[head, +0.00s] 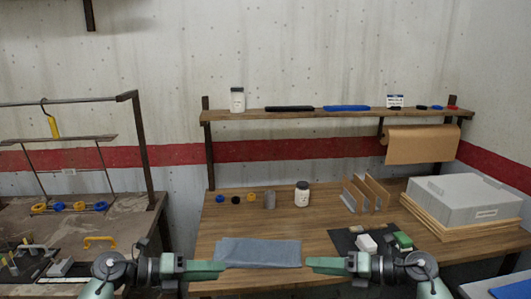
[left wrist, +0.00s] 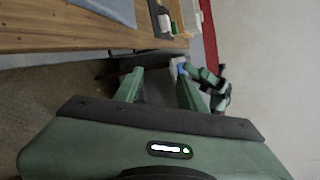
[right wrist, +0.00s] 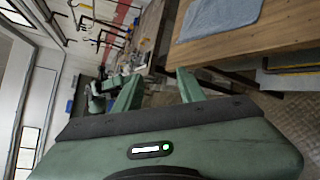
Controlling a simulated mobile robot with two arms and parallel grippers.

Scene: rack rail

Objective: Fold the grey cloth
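The grey cloth (head: 258,252) lies flat on the wooden table near its front edge in the head view. A smaller layer or raised edge shows at its left end. It also shows at the top of the left wrist view (left wrist: 108,10) and of the right wrist view (right wrist: 215,17). My left gripper (head: 224,266) is at the cloth's left end, in front of the table edge. My right gripper (head: 308,263) is just off its right end. In the wrist views the fingers of both the left (left wrist: 158,78) and right (right wrist: 157,77) grippers are apart with nothing between them.
The wooden table (head: 330,240) is clear behind the cloth. A dark mat (head: 348,240) with small boxes lies right of the cloth. A large grey box (head: 462,198) sits further right.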

